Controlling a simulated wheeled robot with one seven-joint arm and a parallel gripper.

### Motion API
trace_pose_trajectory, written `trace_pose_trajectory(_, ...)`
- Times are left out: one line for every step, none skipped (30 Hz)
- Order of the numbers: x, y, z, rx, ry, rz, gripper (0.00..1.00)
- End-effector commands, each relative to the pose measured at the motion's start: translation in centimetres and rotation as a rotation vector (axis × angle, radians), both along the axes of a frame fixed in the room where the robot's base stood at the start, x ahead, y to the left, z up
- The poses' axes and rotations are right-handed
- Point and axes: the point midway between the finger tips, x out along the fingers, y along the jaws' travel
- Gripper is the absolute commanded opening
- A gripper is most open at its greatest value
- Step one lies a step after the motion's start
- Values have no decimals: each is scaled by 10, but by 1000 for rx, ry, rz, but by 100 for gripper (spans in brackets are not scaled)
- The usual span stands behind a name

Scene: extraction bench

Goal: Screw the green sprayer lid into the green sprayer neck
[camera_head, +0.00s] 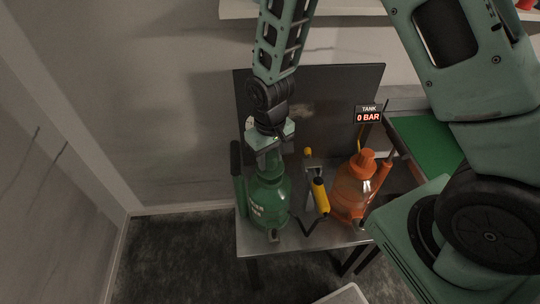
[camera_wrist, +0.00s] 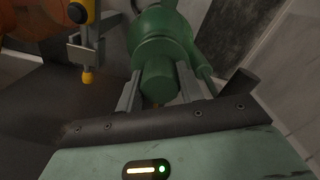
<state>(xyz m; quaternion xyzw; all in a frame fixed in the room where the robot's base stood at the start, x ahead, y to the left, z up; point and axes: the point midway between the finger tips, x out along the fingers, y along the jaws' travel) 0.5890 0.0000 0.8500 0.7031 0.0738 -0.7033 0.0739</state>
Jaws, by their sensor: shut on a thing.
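The green sprayer (camera_head: 268,205) stands upright on the bench, with its rounded body also in the wrist view (camera_wrist: 160,25). My gripper (camera_head: 268,156) points down directly above its neck. In the wrist view my gripper (camera_wrist: 158,88) is shut on the green sprayer lid (camera_wrist: 158,80), a green cylinder between the two grey fingers. The lid lines up roughly with the sprayer's top. The fingers and lid hide the neck opening, so I cannot tell whether the lid is seated in it or just above it.
An orange sprayer (camera_head: 352,195) stands to the right on the metal bench (camera_head: 300,238). A yellow-handled spray wand (camera_head: 320,195) stands between the sprayers. A dark panel (camera_head: 335,100) rises behind. A display (camera_head: 368,114) reads "TANK 0 BAR". A green surface (camera_head: 428,143) lies farther right.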

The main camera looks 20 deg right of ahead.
Motion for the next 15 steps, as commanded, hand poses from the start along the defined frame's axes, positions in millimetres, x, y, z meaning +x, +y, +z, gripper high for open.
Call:
trace_pose_trajectory(0,0,0,0,0,0,10)
trace_pose_trajectory(0,0,0,0,0,0,10)
trace_pose_trajectory(0,0,0,0,-1,0,10)
trace_pose_trajectory(0,0,0,0,-1,0,10)
trace_pose_trajectory(0,0,0,0,-1,0,10)
trace_pose_trajectory(0,0,0,0,-1,0,10)
trace_pose_trajectory(0,0,0,0,-1,0,10)
trace_pose_trajectory(0,0,0,0,-1,0,10)
trace_pose_trajectory(0,0,-1,0,-1,0,10)
trace_pose_trajectory(0,0,-1,0,0,0,10)
trace_pose_trajectory(0,0,-2,0,0,0,10)
trace_pose_trajectory(0,0,-2,0,0,0,10)
trace_pose_trajectory(0,0,-3,0,0,0,10)
trace_pose_trajectory(0,0,-4,0,0,0,10)
trace_pose_trajectory(0,0,-5,0,0,0,10)
